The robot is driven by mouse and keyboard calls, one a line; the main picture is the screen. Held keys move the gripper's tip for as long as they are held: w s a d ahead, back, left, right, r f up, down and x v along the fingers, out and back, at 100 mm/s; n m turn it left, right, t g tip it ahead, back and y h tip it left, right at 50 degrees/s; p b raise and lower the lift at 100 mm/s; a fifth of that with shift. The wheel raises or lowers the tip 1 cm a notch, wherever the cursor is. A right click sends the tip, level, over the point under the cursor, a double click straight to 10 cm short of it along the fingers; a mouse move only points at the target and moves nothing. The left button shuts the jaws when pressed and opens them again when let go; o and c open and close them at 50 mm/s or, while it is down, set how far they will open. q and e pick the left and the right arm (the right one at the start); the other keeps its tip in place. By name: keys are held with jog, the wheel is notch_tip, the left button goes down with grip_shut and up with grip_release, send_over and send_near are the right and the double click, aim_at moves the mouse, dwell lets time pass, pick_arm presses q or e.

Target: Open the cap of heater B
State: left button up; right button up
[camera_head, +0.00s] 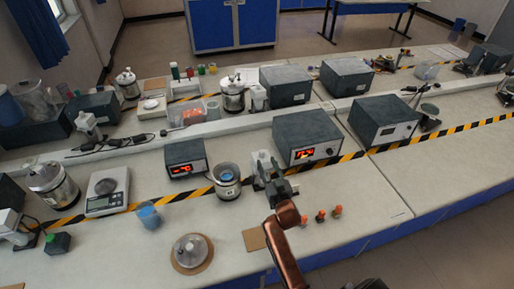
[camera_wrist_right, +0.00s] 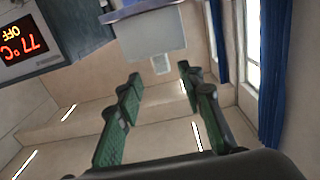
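My right gripper (camera_head: 278,182) is open and empty beside the larger dark box with a red display (camera_head: 307,140). In the right wrist view its two green-padded fingers (camera_wrist_right: 160,78) stand apart. Past the fingertips is a white block (camera_wrist_right: 152,36) with a small pale tab; it seems to be the white device (camera_head: 262,162) left of the gripper. No letter is readable, so I cannot tell which thing is heater B. A metal vessel with a blue inside (camera_head: 227,181) stands uncapped left of the gripper. A round metal lid-like piece (camera_head: 191,249) lies on a brown disc. My left gripper is not in view.
A scale (camera_head: 107,191), a lidded metal pot (camera_head: 51,184) and a blue cup (camera_head: 148,214) are at left. Small orange-topped pieces (camera_head: 321,215) stand right of my arm. The right front table is clear.

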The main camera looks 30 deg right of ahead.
aim_at(262, 154)
jog(key=x, duration=0.6)
jog(key=shift+w+a+r, duration=0.1)
jog(key=shift+a+r, duration=0.05)
jog(key=shift+a, duration=0.05)
jog(key=shift+w+d, duration=0.15)
jog(key=shift+w, duration=0.2)
jog(key=shift+w+r, duration=0.1)
jog(key=shift+w, duration=0.05)
jog(key=shift+w+d, duration=0.1)
jog(key=shift+d, duration=0.05)
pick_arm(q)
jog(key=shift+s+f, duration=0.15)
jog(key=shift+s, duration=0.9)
pick_arm(e)
grip_shut()
